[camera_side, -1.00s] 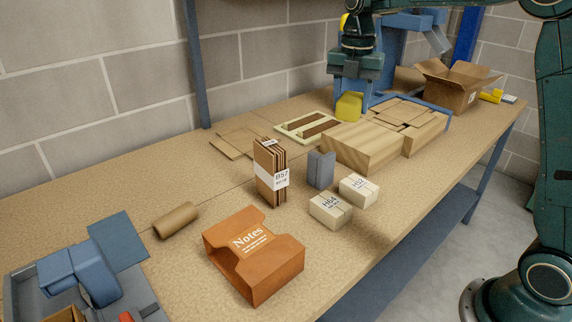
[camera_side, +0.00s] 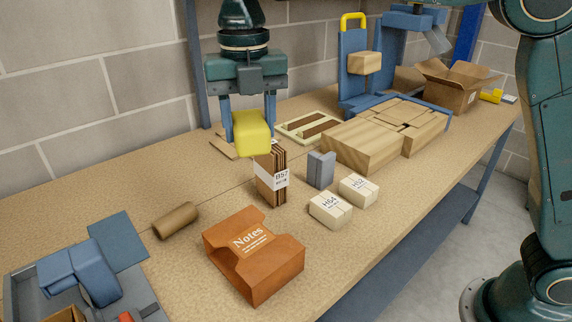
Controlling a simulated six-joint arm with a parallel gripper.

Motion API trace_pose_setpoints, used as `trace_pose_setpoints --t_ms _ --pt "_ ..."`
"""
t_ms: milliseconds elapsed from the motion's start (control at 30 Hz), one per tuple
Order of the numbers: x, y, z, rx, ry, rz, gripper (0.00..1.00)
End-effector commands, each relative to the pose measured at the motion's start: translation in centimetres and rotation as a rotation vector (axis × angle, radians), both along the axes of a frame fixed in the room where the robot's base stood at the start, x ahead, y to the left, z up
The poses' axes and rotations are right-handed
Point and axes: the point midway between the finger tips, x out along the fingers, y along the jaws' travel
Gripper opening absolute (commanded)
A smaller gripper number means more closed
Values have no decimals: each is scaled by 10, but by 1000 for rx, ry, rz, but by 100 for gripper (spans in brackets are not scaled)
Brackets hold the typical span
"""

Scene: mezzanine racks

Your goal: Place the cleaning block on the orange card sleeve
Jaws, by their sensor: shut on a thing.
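My gripper (camera_side: 249,122) is shut on a yellow block (camera_side: 252,133), which I take to be the cleaning block. It holds the block in the air, in the picture just above the upright brown cardboard bundle. The orange card sleeve (camera_side: 253,255), printed "Notes", lies on the bench at the front centre, with an open end facing the lower left. The block is apart from the sleeve, behind and above it in the picture.
The cardboard bundle (camera_side: 271,178) labelled B57 stands behind the sleeve. A grey block (camera_side: 321,169) and two small cream boxes (camera_side: 330,209) are right of it. A brown roll (camera_side: 175,220) lies left. Wooden blocks (camera_side: 364,146) fill the back right. Blue equipment (camera_side: 84,274) stands front left.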

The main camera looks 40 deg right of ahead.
Motion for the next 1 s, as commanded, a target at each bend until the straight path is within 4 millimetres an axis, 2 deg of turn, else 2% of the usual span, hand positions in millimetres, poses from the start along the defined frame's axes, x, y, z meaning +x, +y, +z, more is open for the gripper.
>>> trace_pose_setpoints --t_ms 33,200,433,567,733,1000 --pt "-3 8 1 0 0 20 23" --pt "-9 21 3 0 0 52 23" --pt "-10 22 2 0 0 55 23" --pt "-10 22 -5 -1 2 55 23" --pt "-11 21 -27 -2 3 54 23" --pt "-10 21 -78 -2 4 54 23"
